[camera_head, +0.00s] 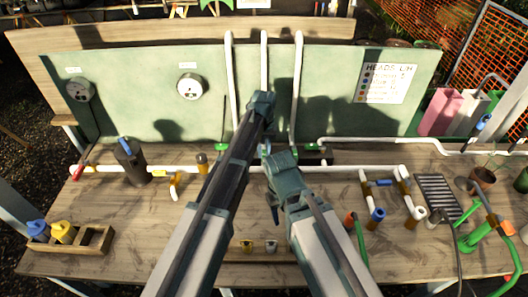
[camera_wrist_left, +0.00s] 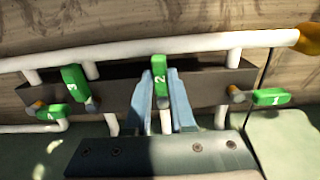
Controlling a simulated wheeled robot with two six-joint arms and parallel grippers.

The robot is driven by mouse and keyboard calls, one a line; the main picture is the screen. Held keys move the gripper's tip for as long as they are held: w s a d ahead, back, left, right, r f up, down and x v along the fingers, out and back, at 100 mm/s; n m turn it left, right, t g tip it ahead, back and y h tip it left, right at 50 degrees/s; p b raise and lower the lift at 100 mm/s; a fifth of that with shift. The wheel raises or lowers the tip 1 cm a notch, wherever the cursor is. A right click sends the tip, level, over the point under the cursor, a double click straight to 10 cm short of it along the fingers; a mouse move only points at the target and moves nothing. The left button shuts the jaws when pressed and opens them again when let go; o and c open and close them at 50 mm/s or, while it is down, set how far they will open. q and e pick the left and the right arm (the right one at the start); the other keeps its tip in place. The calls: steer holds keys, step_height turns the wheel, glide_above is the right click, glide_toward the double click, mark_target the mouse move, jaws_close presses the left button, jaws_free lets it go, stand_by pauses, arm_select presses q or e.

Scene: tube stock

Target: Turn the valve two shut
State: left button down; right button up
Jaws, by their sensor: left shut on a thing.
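Valve two's green handle (camera_wrist_left: 160,88), marked 2, stands upright in the left wrist view, in line with the white pipe below it and across the long pipe. My left gripper (camera_wrist_left: 160,76) is shut on it, one blue finger on each side. In the head view my left gripper (camera_head: 265,149) is small at the back of the bench, and the handle is hidden there. My right gripper (camera_head: 275,213) hangs near the bench middle, mostly hidden by its arm; its jaws are unclear.
Green handles 3 (camera_wrist_left: 75,83) and 4 (camera_wrist_left: 49,112) lie left of valve two, handle 1 (camera_wrist_left: 270,97) right. The long white pipe (camera_wrist_left: 200,43) runs close by. A green backboard (camera_head: 340,70) stands behind the bench. A wooden rack (camera_head: 95,240) stands front left.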

arm_select(q)
steer(key=shift+a, duration=0.1)
steer(key=w+a+m, duration=0.1)
steer(key=m, duration=0.3)
steer(key=w+a+m, duration=0.1)
steer(key=a+m, duration=0.1)
steer(key=m, duration=0.2)
steer(key=w+a+m, duration=0.1)
steer(key=m, duration=0.4)
steer(key=shift+a, duration=0.15)
steer(key=shift+w+a+m, duration=0.15)
steer(key=shift+w+m, duration=0.35)
steer(key=shift+m, duration=0.75)
steer(key=shift+w+a+m, duration=0.1)
steer(key=shift+w+m, duration=0.4)
steer(key=shift+m, duration=0.75)
steer(key=c, duration=0.8)
jaws_free()
steer(key=shift+o, duration=0.2)
